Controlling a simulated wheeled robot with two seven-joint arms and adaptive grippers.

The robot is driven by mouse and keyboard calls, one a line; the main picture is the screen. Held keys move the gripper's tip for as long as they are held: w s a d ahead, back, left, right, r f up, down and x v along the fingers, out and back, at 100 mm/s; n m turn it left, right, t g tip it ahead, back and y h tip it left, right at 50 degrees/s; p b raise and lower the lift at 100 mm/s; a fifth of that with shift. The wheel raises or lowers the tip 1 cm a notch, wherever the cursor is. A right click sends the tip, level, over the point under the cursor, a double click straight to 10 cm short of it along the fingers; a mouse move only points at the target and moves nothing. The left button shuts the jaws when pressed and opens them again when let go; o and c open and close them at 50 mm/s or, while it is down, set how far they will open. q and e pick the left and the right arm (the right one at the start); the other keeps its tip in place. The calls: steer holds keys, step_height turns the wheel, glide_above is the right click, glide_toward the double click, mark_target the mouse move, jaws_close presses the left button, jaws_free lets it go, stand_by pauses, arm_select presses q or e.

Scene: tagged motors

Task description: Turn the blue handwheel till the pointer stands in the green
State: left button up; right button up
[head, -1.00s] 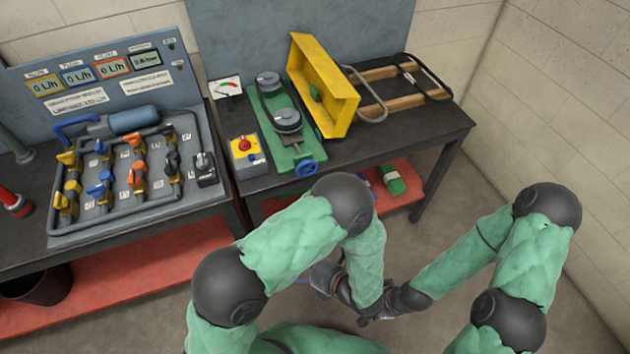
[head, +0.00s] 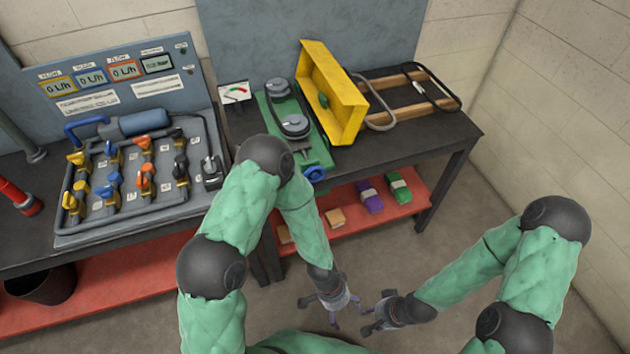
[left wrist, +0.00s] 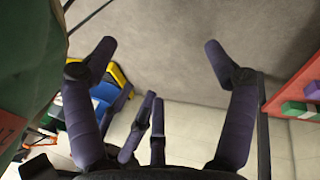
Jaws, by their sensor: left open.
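The blue handwheel (head: 314,175) sits at the front end of the green motor base (head: 318,150) on the right bench, close beside my left forearm. The base carries two dark pulleys with a belt. A small white gauge (head: 235,93) with a coloured arc stands behind it; its pointer is too small to read. My left gripper (head: 334,312) is open and empty, low in front of the bench, well below the handwheel. Its spread fingers also show in the left wrist view (left wrist: 160,50). My right gripper (head: 368,318) is beside it; its finger opening is unclear.
A yellow open box (head: 335,95) stands right of the motor, with a wooden frame (head: 400,90) beyond. A valve panel (head: 130,180) fills the left bench. Purple (head: 370,196) and green (head: 398,187) blocks lie on the red lower shelf. Floor in front is clear.

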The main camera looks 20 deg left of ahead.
mark_target(315, 177)
arm_select(q)
steer(key=w+r+n+t+y, duration=0.1)
steer(key=w+r+n+t, duration=0.1)
steer(key=w+n+t, duration=0.35)
steer(key=w+r+n+t, duration=0.2)
steer(key=w, duration=0.7)
steer(key=w+r+n+t+y, duration=0.1)
steer(key=w+r+n+t, duration=0.1)
steer(key=w+n+t, duration=0.35)
steer(key=w+a+r+n+t+y+b, duration=0.1)
steer(key=w+a+r+n+t+y, duration=0.25)
steer(key=a+r+n+y, duration=0.75)
steer(key=shift+m+y, duration=0.4)
steer(key=shift+m, duration=0.4)
steer(key=w+a+r+b, duration=0.1)
steer(key=w, duration=0.1)
steer(key=w+a+r+b, duration=0.1)
steer(key=w+a, duration=0.1)
steer(key=w+a+r+b, duration=0.1)
steer(key=w+a, duration=0.1)
steer(key=w, duration=0.1)
steer(key=shift+w+r, duration=0.1)
steer(key=shift+w+a, duration=0.35)
steer(key=shift+w, duration=0.15)
steer(key=shift+r, duration=0.1)
steer(key=c, duration=0.9)
